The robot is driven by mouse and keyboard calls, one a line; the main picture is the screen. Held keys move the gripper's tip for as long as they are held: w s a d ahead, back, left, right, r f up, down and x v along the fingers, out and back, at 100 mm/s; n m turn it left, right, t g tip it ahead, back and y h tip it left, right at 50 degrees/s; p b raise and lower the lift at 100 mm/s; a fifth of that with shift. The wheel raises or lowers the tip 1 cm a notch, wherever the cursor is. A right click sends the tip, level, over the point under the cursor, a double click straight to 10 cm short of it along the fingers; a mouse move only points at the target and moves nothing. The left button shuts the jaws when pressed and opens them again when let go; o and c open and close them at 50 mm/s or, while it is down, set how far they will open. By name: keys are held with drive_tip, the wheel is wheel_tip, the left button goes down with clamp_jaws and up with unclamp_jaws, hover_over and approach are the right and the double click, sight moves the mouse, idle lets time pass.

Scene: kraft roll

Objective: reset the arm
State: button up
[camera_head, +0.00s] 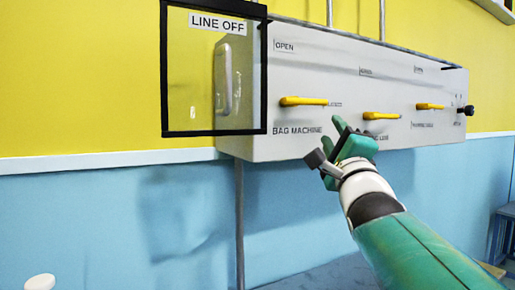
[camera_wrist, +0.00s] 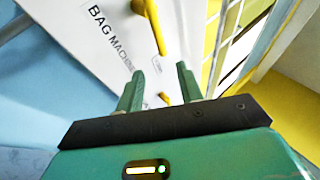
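My gripper (camera_head: 338,137) is at the end of my green and white arm, in front of the lower edge of a grey wall box. In the wrist view my gripper (camera_wrist: 158,85) shows two green fingers standing apart with nothing between them. The box (camera_head: 290,72) bears three yellow lever handles in a row. The left handle (camera_head: 303,101), above the "BAG MACHINE" label, points right; it also shows in the wrist view (camera_wrist: 153,24). The middle handle (camera_head: 382,116) and the right handle (camera_head: 430,106) also lie roughly level. The fingers appear clear of the handles.
A black-framed clear cover (camera_head: 165,70) labelled "LINE OFF" stands over a grey handle (camera_head: 224,80) at the box's left end. A black knob (camera_head: 466,110) is at the right end. Pipes run up and down from the box. Open space lies below it, before the blue wall.

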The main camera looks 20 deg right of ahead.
drive_tip(key=s+a+f+n+g+y, duration=0.2)
drive_tip(key=a+f+n+g+y, duration=0.4)
drive_tip(key=a+f+n, duration=0.4)
drive_tip(key=s+a+f+n+g+y, duration=0.2)
drive_tip(key=a+f+n+g+y, duration=0.2)
drive_tip(key=a+f+n+y, duration=0.5)
drive_tip(key=s+d+f+n+g+h, duration=0.1)
drive_tip(key=s+f+g+h, duration=0.3)
drive_tip(key=f, duration=0.7)
drive_tip(key=s+d+f+n+g+h, duration=0.2)
drive_tip(key=s+f+h, duration=0.4)
drive_tip(key=s+f, duration=0.3)
wheel_tip(320, 180, down, 3)
drive_tip(key=shift+s+d+f+n+g, duration=0.2)
drive_tip(key=shift+n+g, duration=0.4)
drive_tip(key=shift+g, duration=0.4)
